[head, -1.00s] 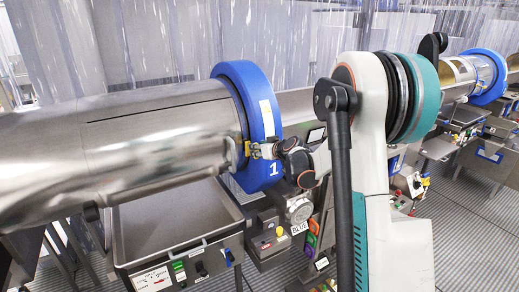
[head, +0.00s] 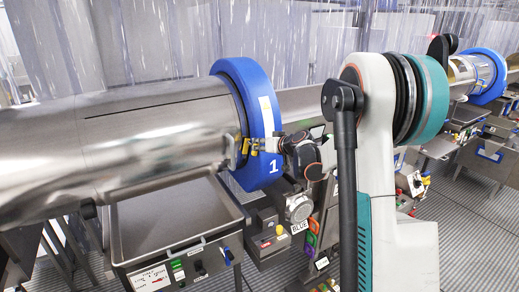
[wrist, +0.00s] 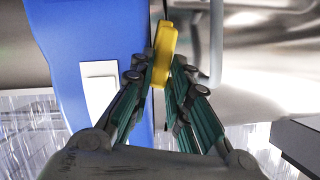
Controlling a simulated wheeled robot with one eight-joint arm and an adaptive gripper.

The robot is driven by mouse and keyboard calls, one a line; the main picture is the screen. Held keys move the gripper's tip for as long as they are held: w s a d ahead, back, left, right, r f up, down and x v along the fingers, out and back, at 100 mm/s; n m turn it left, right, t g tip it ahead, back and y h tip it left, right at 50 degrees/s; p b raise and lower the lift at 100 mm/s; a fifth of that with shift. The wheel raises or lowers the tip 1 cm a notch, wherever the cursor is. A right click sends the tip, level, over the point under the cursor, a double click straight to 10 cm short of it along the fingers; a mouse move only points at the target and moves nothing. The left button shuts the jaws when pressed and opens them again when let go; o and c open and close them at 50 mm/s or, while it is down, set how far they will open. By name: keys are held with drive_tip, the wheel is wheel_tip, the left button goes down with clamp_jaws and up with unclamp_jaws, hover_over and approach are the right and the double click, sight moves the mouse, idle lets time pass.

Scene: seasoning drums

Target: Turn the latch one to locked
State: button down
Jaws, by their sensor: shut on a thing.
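Latch one is a yellow lever (wrist: 165,45) where the steel drum (head: 130,150) meets the blue ring (head: 262,110) marked 1. In the head view the yellow latch (head: 246,146) is small and partly hidden by my gripper (head: 257,147). In the wrist view my gripper (wrist: 162,76) is shut on the yellow lever, with a green-padded finger on each side of it. The lever's upper end sticks out past the fingertips. Whether the latch is locked cannot be told.
A curved metal handle (wrist: 216,45) on the drum stands close to the right of the lever. A steel tray (head: 165,218) and a control panel (head: 190,268) lie below the drum. Another blue-ringed drum (head: 487,80) stands at the far right.

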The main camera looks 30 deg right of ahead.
drive_tip(key=shift+d+f+m+y+b, duration=0.2)
drive_tip(key=shift+d+m+y+b, duration=0.1)
drive_tip(key=shift+m+y+b, duration=0.55)
drive_tip(key=shift+m, duration=0.25)
drive_tip(key=c, duration=1.5)
unclamp_jaws()
drive_tip(key=v, duration=1.2)
drive_tip(key=shift+f, duration=0.1)
drive_tip(key=shift+o, duration=0.2)
